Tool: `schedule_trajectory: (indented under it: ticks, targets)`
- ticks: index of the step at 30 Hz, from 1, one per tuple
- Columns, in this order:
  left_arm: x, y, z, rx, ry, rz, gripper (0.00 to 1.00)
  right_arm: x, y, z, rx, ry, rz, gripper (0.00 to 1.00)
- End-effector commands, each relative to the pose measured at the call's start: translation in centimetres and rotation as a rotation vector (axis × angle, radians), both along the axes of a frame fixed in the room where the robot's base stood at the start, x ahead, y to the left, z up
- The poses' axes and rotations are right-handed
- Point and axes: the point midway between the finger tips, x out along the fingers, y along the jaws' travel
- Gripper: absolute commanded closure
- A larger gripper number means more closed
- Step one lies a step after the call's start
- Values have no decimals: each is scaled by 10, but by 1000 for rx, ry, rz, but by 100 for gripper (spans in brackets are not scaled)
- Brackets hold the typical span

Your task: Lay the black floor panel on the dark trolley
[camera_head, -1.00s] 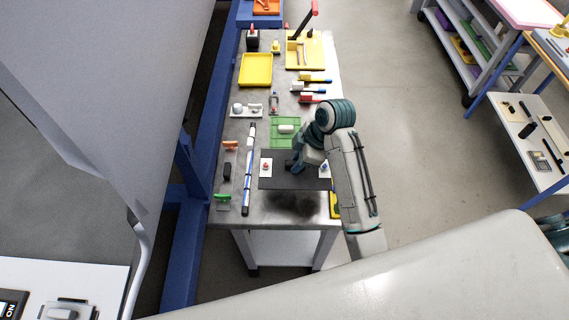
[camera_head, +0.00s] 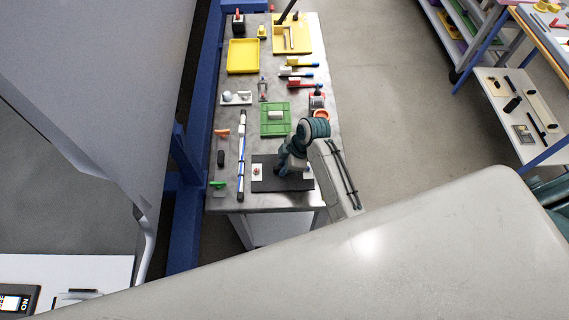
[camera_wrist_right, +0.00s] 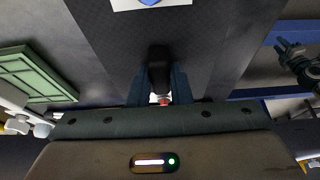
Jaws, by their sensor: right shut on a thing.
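The black floor panel (camera_head: 268,184) shows in the head view over the near end of the grey metal workbench. A pale card with a small red mark shows on its left part. My right gripper (camera_head: 287,167) is above the panel. In the right wrist view, its fingers (camera_wrist_right: 160,88) are shut on a black grip standing up from the panel (camera_wrist_right: 105,45). Whether the panel touches the bench is hard to tell. A dark gripper, probably my left (camera_wrist_right: 288,50), shows at the right of the wrist view; its jaw state is unclear. I cannot make out the dark trolley.
The workbench (camera_head: 225,190) also carries a blue-white bar (camera_head: 241,155), a green tray (camera_head: 265,120), yellow trays (camera_head: 243,42) and several small tools. Open floor (camera_head: 385,100) lies to its right. A white shelf with parts (camera_head: 500,120) stands at the far right.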

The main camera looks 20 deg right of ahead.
Motion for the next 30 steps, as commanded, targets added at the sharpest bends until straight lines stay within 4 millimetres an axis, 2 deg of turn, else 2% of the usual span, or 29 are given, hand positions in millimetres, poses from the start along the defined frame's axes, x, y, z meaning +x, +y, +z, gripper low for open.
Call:
schedule_trajectory:
  ticks: [6, 7, 9, 10, 21, 26, 30]
  targets:
    - [-9, -1, -2, -1, 12, 1, 64, 0, 0, -2, 0, -1, 0, 100]
    - [-10, -1, -2, -1, 13, 1, 64, 0, 0, -2, 0, 0, 0, 76]
    - [-11, -1, -2, -1, 15, 1, 64, 0, 0, -2, 0, 0, 0, 62]
    - [-11, -1, -2, -1, 15, 1, 64, 0, 0, -2, 0, 0, 0, 60]
    - [-10, 0, -3, 0, 14, 1, 64, 0, -2, 4, -1, -1, 0, 60]
    - [-10, 1, -12, 1, 14, 0, 64, -2, -12, 26, -2, -5, 0, 60]
    - [-9, 1, -21, 1, 12, 0, 64, -5, -24, 55, -3, -6, 0, 60]
